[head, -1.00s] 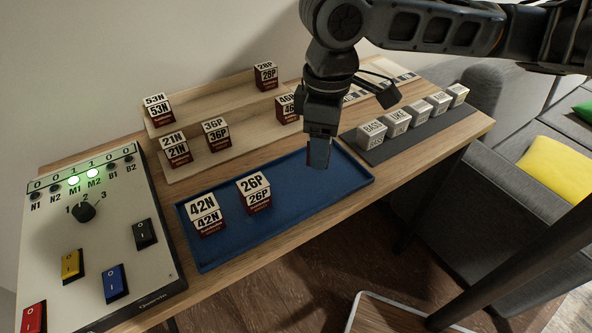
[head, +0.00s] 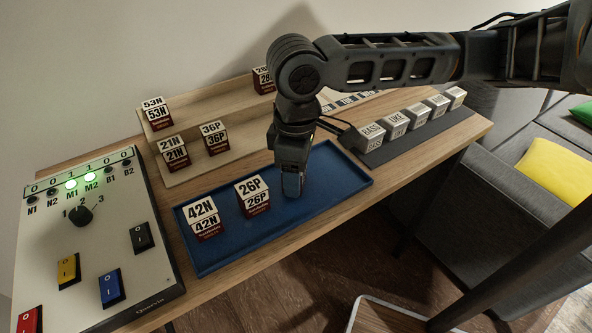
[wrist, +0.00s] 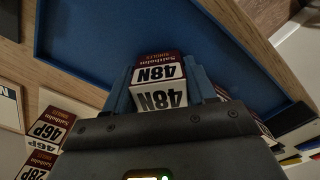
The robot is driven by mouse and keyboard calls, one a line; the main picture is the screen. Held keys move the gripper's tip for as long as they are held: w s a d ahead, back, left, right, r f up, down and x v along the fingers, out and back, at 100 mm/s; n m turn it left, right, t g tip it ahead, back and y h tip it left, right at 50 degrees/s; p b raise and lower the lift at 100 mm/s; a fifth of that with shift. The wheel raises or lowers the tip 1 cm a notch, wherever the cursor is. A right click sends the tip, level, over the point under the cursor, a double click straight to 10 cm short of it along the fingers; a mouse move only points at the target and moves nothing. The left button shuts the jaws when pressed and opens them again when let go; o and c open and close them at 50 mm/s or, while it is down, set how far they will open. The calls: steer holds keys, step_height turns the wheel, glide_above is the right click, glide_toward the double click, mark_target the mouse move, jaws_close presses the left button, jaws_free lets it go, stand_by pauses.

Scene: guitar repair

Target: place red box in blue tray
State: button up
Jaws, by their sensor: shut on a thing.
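My gripper (head: 292,192) is over the blue tray (head: 345,182), right of the 26P box, pointing down. In the wrist view its blue fingers are shut on a red-and-white box marked 48N (wrist: 158,86), one finger on each side. The head view mostly hides this box behind the gripper. The tray also fills the upper part of the wrist view (wrist: 120,30). I cannot tell whether the held box touches the tray floor. Two other red-and-white boxes, 42N (head: 204,218) and 26P (head: 252,196), stand in the tray's left half.
A stepped wooden rack (head: 190,112) behind the tray holds more red-and-white boxes, such as 36P (head: 214,139). White cubes (head: 395,124) stand on a dark strip at right. A switch panel (head: 85,240) is at left. The tray's right end is clear.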

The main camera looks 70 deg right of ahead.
steer(key=shift+f, duration=0.2)
steer(key=o, duration=1.1)
